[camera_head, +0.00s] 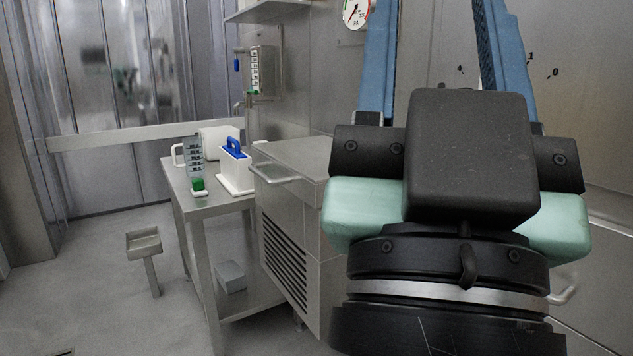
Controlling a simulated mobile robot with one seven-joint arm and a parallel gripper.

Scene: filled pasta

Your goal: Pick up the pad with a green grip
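The pad with a green grip (198,188) is small in the camera_head view, at the left end of a steel table. It has a green block on a white base. A clear, bottle-like thing (193,156) stands right behind or above it; I cannot tell if they touch. My gripper (436,30) fills the right foreground, with its two blue fingers pointing up and wide apart. It is open, with nothing seen between the fingers. The fingertips run out of the top of the picture. My gripper is far to the right of the pad and much nearer the camera.
On the steel table (212,204), a white holder with a blue handle (234,150) stands right of the pad. A steel cabinet (290,190) adjoins the table on the right. A small pedestal (146,245) stands on the floor at left. A grey box (231,277) sits on the lower shelf.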

